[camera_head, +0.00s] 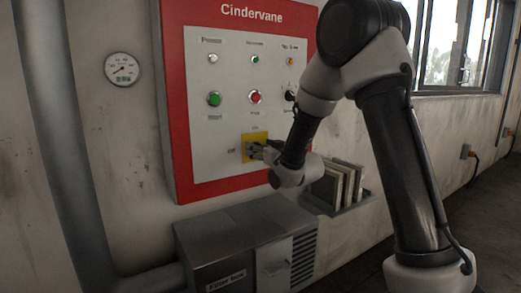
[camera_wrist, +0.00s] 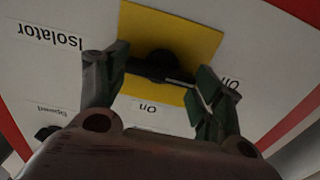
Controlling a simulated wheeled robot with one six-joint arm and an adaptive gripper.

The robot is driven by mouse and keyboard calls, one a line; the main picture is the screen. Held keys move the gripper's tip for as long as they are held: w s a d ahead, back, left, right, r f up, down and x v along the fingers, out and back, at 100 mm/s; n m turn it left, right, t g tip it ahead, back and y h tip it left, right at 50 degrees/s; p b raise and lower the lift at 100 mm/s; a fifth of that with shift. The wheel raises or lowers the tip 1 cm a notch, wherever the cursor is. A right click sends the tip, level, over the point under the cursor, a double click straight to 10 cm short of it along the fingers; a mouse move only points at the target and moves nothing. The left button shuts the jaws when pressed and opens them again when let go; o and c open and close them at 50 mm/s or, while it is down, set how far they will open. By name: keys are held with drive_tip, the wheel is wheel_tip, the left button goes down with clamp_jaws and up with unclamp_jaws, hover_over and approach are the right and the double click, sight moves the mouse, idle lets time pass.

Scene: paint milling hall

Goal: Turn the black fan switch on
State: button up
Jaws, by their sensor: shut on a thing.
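A black rotary switch (camera_wrist: 160,66) sits on a yellow square plate (camera_wrist: 185,35) on the control panel; its grip lies roughly sideways, its end toward the "Off" side. The wrist view is upside down, with "On" below the plate, "Off" at right and "Isolator" at left. My gripper (camera_wrist: 155,85) is at the plate, one finger on each side of the switch, shut on it. In the head view the yellow plate (camera_head: 247,141) is low on the panel, and my gripper (camera_head: 262,151) covers most of the switch there.
The red-framed Cindervane panel (camera_head: 183,120) carries green (camera_head: 214,99) and red (camera_head: 255,97) buttons and a black knob (camera_head: 290,96) partly behind my arm. Below stand a grey metal box (camera_head: 225,235) and a rack of panels (camera_head: 345,185). A gauge (camera_head: 122,69) hangs left.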

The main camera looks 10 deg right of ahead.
drive_tip(key=shift+m, duration=0.3)
drive_tip(key=shift+d+f+m, duration=0.15)
drive_tip(key=shift+m, duration=4.1)
drive_tip(key=shift+d+f+m, duration=0.1)
drive_tip(key=shift+f+m, duration=0.05)
drive_tip(key=shift+m, duration=4.1)
drive_tip(key=o, duration=1)
